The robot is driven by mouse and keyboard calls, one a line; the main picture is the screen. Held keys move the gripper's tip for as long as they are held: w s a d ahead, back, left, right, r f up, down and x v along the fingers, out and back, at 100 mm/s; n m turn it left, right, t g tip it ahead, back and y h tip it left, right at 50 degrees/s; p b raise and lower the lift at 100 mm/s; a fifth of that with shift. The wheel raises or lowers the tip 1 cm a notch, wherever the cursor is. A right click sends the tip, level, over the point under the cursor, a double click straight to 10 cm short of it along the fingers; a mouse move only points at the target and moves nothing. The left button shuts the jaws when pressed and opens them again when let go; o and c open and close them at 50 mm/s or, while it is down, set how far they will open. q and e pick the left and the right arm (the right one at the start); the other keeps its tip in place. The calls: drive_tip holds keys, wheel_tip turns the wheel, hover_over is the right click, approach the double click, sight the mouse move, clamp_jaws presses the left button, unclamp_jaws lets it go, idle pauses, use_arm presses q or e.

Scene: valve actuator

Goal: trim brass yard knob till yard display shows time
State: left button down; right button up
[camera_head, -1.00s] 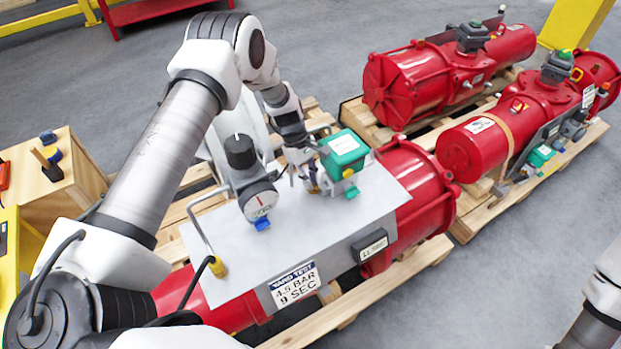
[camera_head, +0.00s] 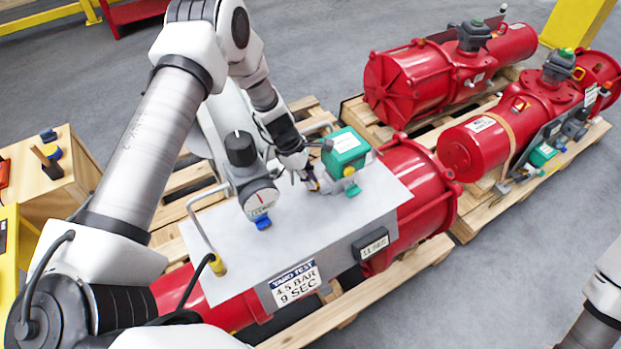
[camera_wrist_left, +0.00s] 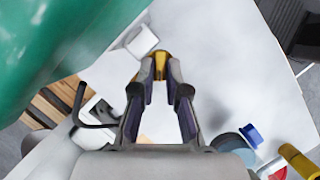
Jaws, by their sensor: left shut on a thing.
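My left gripper (camera_head: 311,182) points down over the grey panel plate, just left of the green-topped box. In the left wrist view its fingertips (camera_wrist_left: 160,80) are closed around the brass knob (camera_wrist_left: 160,60), which is mostly hidden in the head view. The yard display (camera_head: 374,245) is a small dark-framed box on the panel's front right; its text is small and seems to begin with 11. The yard test sign (camera_head: 295,284) reads 4.5 BAR 9 SEC. My right gripper is out of view; only part of that arm shows at the right edge.
A round gauge (camera_head: 260,199) with a black-knobbed regulator (camera_head: 240,150) stands left of the gripper. The green-topped box (camera_head: 345,150) is close on the right. A bent metal handle (camera_head: 201,225) rises at the panel's left. Red actuators (camera_head: 480,145) lie on pallets behind.

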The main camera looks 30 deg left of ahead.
use_arm(q)
drive_tip(key=shift+s+f+n, duration=0.1)
drive_tip(key=shift+s+n, duration=0.05)
drive_tip(key=shift+n, duration=0.45)
drive_tip(key=c, duration=1.2)
unclamp_jaws()
drive_tip(key=v, duration=1.2)
drive_tip(key=shift+s, duration=0.1)
